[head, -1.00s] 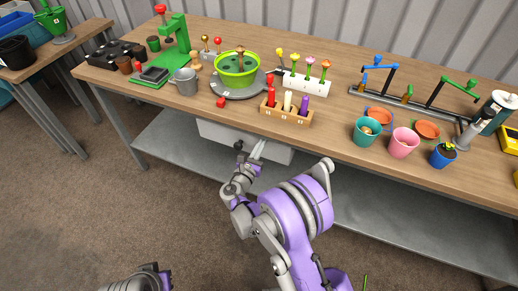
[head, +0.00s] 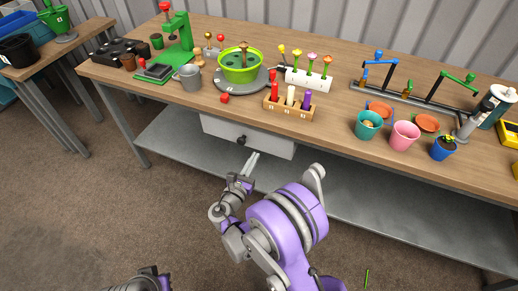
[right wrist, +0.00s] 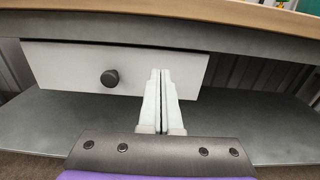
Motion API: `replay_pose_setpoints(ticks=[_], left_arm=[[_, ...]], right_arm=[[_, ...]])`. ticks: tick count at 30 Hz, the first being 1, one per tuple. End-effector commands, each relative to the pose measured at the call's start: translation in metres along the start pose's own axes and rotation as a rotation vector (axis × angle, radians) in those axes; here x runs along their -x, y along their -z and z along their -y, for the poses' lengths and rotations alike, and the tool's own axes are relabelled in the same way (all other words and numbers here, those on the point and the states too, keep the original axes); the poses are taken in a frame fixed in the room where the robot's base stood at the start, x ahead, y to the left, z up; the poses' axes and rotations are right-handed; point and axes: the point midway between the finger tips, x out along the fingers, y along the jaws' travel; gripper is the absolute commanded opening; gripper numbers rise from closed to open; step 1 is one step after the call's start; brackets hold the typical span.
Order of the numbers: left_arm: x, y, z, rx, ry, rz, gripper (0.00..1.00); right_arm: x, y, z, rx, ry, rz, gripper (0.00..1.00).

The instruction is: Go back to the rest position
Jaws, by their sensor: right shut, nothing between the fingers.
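My right gripper (head: 251,162) is shut and empty, in front of the workbench and below its top. In the right wrist view its two pale fingers (right wrist: 160,98) are together, pointing at the white drawer (right wrist: 60,65) with a dark round knob (right wrist: 109,78). The fingers appear to the right of the knob and hold nothing. In the head view the drawer (head: 270,143) hangs under the bench top and looks shut. A part of my left arm (head: 143,283) shows at the bottom edge; its gripper is out of view.
The wooden workbench (head: 340,146) carries a green pot (head: 239,66) on a grey turntable, a rack of coloured tools (head: 289,107), and several cups at the right. A grey lower shelf (head: 400,215) runs beneath. The brown floor before the bench is open at the left.

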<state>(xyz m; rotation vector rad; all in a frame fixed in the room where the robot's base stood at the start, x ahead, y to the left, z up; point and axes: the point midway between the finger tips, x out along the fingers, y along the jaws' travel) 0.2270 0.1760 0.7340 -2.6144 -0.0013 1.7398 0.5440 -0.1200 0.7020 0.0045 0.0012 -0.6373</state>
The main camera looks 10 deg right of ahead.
Motion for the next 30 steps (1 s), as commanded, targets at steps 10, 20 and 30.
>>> replay_pose_setpoints(ticks=[10, 20, 30], left_arm=[[0.001, 0.000, 0.000, 0.000, 0.000, 0.000, 0.00], [0.001, 0.000, 0.000, 0.000, 0.000, 0.000, 0.00], [0.001, 0.000, 0.000, 0.000, 0.000, 0.000, 0.00]], right_arm=[[0.039, 0.000, 0.000, -0.001, -0.001, 0.000, 0.00], [0.034, -0.004, 0.010, -0.057, 0.020, -0.043, 0.00], [0.026, -0.024, 0.112, -0.686, 0.306, -0.411, 0.00]])
